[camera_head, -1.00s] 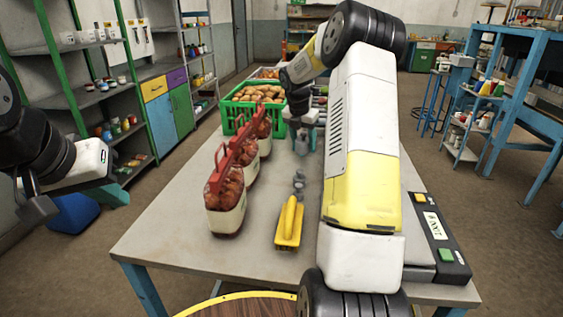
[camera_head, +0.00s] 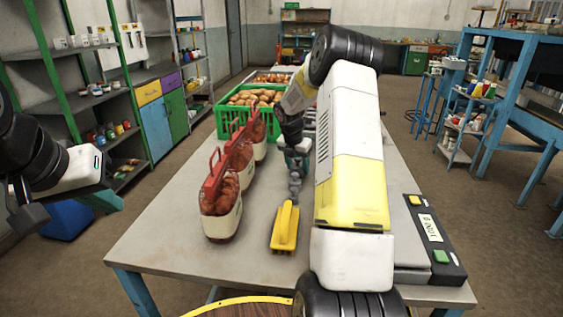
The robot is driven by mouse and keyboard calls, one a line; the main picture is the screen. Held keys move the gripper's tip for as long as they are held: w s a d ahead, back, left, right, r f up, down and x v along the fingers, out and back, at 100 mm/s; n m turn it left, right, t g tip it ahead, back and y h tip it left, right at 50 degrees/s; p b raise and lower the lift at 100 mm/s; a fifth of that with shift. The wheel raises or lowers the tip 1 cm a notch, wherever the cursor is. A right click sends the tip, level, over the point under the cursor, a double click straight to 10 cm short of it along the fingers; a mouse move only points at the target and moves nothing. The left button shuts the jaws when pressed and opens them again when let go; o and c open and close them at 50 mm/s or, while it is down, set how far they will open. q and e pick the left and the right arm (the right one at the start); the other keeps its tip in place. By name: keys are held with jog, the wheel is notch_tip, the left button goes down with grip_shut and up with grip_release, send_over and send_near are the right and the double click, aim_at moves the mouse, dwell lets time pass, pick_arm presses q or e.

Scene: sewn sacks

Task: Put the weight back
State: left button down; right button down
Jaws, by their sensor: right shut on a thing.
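My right gripper (camera_head: 296,160) reaches over the table from above, partly hidden by my own arm. It is shut on a small grey weight (camera_head: 296,171), low over the middle of the table. Small grey pieces (camera_head: 296,188) stand just below it, and I cannot tell whether the held weight touches them. A yellow tool (camera_head: 285,228) lies nearer to me on the table. My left gripper (camera_head: 65,205) is at the left edge, away from the table, and its jaw gap is not clear.
A row of filled sacks with red handles (camera_head: 221,208) stands left of the yellow tool. A green crate (camera_head: 206,121) of potatoes is behind them. A scale with a display (camera_head: 431,228) is at the table's right edge. The table's front left (camera_head: 165,250) is clear.

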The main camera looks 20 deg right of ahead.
jog(key=c, duration=0.6)
grip_release()
jog(key=shift+f, duration=0.1)
jog(key=s+a+r+m+t, duration=0.1)
jog(key=s+a+r+m, duration=0.3)
jog(key=r, duration=0.6)
jog(key=s+a+r+m, duration=0.1)
jog(key=s+a+r, duration=0.3)
jog(key=r, duration=0.5)
jog(key=s+a+r+m+t+y, duration=0.1)
jog(key=s+a+m, duration=0.2)
jog(key=s+m, duration=0.4)
jog(key=s+a+r+m+t+y, duration=0.1)
jog(key=s+a+m+y, duration=0.1)
jog(key=s+a+m, duration=0.2)
jog(key=s+a+r+m+t+y, duration=0.1)
jog(key=s+a+m, duration=0.3)
jog(key=s+m, duration=0.5)
jog(key=s+r, duration=0.1)
jog(key=s, duration=0.7)
jog(key=shift+s+a+m+y, duration=0.15)
jog(key=shift+s+m+y, duration=0.15)
jog(key=shift+m+y, duration=0.1)
